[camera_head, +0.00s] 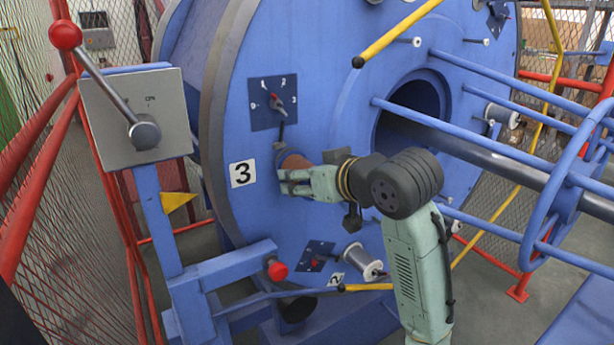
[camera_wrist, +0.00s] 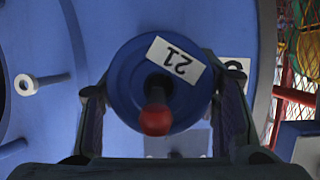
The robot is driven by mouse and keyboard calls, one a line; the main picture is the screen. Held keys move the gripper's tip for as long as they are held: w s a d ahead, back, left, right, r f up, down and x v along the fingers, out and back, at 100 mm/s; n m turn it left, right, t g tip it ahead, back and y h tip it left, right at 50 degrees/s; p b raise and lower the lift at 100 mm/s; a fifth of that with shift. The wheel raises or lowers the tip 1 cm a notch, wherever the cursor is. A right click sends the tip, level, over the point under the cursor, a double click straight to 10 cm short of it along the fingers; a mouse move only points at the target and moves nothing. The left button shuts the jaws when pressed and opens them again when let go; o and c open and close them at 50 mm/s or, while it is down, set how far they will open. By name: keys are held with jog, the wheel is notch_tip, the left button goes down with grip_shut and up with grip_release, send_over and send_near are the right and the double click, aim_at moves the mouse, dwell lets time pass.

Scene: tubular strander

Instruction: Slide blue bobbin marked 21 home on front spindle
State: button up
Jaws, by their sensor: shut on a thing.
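The blue bobbin marked 21 (camera_wrist: 128,90) fills the middle of the wrist view, its flange facing the camera and its label upside down. My gripper (camera_head: 287,182) is shut on it, with one dark finger on each side in the wrist view (camera_wrist: 162,108). In the head view the bobbin (camera_head: 293,161) shows a brownish winding, partly hidden by my gripper, close to the big blue disc (camera_head: 330,110) beside the "3" label. A dark rod with a red ball end (camera_wrist: 156,120) shows at the flange's centre. How far the bobbin sits on its spindle cannot be told.
A dial plate (camera_head: 273,103) with a lever is just above the bobbin. A silver bobbin (camera_head: 360,261) sits lower right on the disc. A yellow-handled lever (camera_head: 365,287) lies below my arm. A grey control box (camera_head: 135,118) and red mesh fence (camera_head: 38,175) stand left.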

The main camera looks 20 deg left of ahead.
jog(key=shift+c, duration=0.6)
jog(key=shift+w+a, duration=0.2)
jog(key=shift+a, duration=0.1)
jog(key=o, duration=1.8)
